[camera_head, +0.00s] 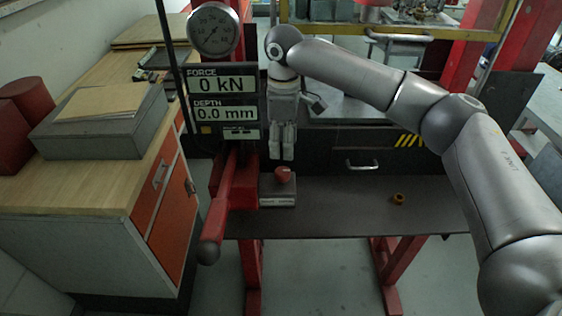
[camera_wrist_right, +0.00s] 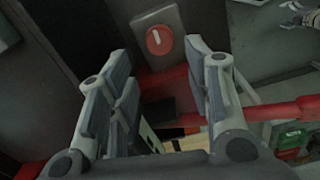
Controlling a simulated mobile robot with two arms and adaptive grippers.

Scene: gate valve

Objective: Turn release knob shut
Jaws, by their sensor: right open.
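The release knob (camera_head: 282,174) is red and sits on a small grey block (camera_head: 278,194) on the dark bench, below my right gripper in the head view. In the right wrist view the knob (camera_wrist_right: 159,40) is round and red with a white line, on its grey plate (camera_wrist_right: 172,22). It shows ahead of and between the two fingers. My right gripper (camera_head: 283,150) points down above the knob, apart from it. In the wrist view the right gripper (camera_wrist_right: 157,62) is open, with nothing between its fingers.
A red lever (camera_head: 217,215) with a dark round end stands left of the knob. A display panel (camera_head: 224,104) reads 0 kN and 0.0 mm, with a round gauge (camera_head: 213,30) above.

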